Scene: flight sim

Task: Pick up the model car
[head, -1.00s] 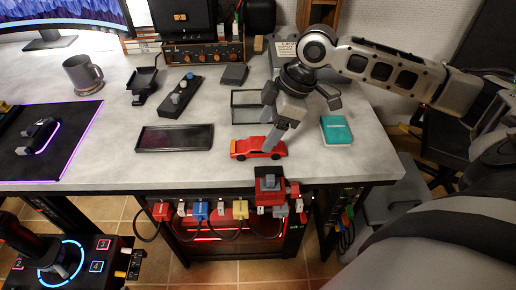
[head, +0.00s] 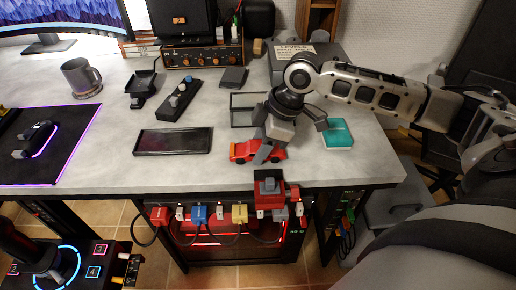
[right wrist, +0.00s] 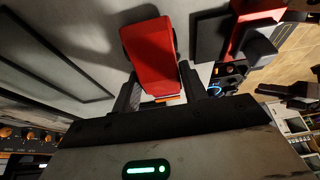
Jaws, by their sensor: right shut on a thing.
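The red model car (head: 243,152) is on the grey desk (head: 340,172) near its front edge, in the middle of the head view. My right gripper (head: 263,155) reaches down over the car, and its fingers are shut on the car's body. In the right wrist view the red car (right wrist: 150,52) sits between the two dark fingers (right wrist: 170,92). I cannot tell whether the car is clear of the desk. My left gripper is not in view.
A black tray (head: 174,141) lies left of the car. A dark-framed case (head: 243,101) is behind it, and a teal box (head: 336,133) is to the right. A red block-shaped device (head: 269,184) juts out at the desk's front edge. Bare desk lies front left.

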